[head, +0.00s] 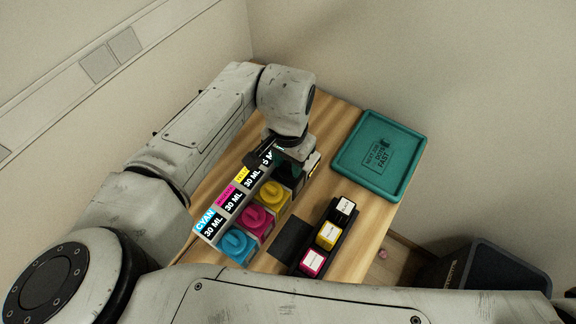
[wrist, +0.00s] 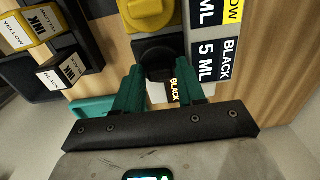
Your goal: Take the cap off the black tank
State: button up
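The black tank is at the far end of the row of ink tanks and is mostly hidden by my gripper (head: 292,158) in the head view. In the wrist view, the black tank's dark cap (wrist: 158,62) sits on the tank, next to the label reading BLACK 5 ML (wrist: 206,72). My gripper's two green fingers (wrist: 160,78) stand on either side of the cap, close to it. Whether they press on it, I cannot tell.
Yellow (head: 271,195), magenta (head: 256,220) and cyan (head: 236,246) caps stand in the row. A dark holder carries black (head: 345,206), yellow (head: 327,235) and magenta (head: 313,263) ink bottles. A teal tray (head: 350,158) lies at the right. A dark bin (head: 490,285) stands beyond the table.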

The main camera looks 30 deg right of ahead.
grip_shut()
